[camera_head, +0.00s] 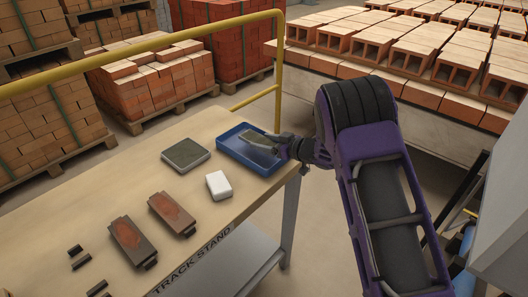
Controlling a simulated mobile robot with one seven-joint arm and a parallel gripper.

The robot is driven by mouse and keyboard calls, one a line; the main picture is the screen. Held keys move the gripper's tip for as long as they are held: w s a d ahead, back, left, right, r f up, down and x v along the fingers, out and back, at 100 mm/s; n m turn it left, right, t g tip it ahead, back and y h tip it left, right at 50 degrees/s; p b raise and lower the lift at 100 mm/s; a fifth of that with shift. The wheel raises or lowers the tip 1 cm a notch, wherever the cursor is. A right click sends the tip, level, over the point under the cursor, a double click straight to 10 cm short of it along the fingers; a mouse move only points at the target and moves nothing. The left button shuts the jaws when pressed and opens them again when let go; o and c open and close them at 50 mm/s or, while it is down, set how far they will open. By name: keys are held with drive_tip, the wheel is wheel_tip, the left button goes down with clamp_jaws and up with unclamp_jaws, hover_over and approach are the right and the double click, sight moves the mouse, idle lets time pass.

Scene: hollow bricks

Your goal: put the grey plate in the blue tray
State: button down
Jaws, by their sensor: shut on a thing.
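My gripper (278,146) reaches in from the right over the blue tray (238,157), which sits at the table's right edge. It is shut on a thin grey plate (257,141), holding it by its right end. The plate is tilted and lies over the tray's inside, within its outline. I cannot tell whether the plate touches the tray floor. The fingertips are small and partly hidden.
A dark grey-green square slab (185,153) lies left of the tray. A white block (218,185) lies in front of it. Two reddish-brown pieces (127,234) (172,213) and small black pieces (78,256) lie nearer. A yellow rail (150,48) runs behind the table.

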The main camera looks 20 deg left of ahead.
sight(264, 155)
drive_tip(key=shift+f, duration=1.6)
drive_tip(key=shift+f+b, duration=0.15)
drive_tip(key=shift+b, duration=0.2)
unclamp_jaws()
drive_tip(key=shift+f, duration=0.1)
drive_tip(key=shift+r, duration=0.2)
drive_tip(key=p+v, duration=0.1)
drive_tip(key=v, duration=1.1)
drive_tip(key=shift+s, duration=0.1)
